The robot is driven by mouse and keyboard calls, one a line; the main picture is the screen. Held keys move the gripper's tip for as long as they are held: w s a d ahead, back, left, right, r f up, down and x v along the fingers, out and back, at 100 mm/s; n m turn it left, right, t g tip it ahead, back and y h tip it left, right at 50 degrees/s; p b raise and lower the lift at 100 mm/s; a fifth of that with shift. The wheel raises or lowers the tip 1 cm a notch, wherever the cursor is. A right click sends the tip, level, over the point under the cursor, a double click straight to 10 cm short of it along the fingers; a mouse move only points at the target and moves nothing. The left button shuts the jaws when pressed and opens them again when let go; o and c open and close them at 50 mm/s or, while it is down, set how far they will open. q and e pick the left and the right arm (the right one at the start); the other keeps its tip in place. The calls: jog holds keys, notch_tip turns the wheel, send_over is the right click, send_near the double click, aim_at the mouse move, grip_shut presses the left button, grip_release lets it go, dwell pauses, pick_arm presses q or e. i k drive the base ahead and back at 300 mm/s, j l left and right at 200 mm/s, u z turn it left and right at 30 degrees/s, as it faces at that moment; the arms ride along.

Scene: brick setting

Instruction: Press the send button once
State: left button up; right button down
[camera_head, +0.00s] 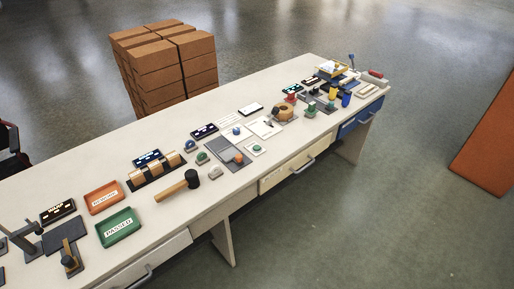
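No label reading "send" is legible, so I cannot tell which button is the send button. Several small domed, button-like pieces stand mid-table: a blue one (190,146), a green one (202,158), a pale grey one (215,173) and an orange one (239,159) on a grey plate. Farther right are a blue one (236,131) on a white plate and a green one (255,148) on a white plate. Neither of my grippers can be made out in the head view.
The long pale table (95,165) carries a black-headed mallet (175,189), an orange tray (104,197) and a green "PASSED" tray (118,226). Tools crowd its far right end. Brick stacks (165,65) stand behind it. A dark object (10,145) is cut off at the left edge.

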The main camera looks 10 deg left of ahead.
aim_at(256, 148)
jog(key=i+j, duration=0.1)
jog(key=i, duration=0.45)
jog(key=i+j, duration=0.15)
jog(key=i, duration=0.4)
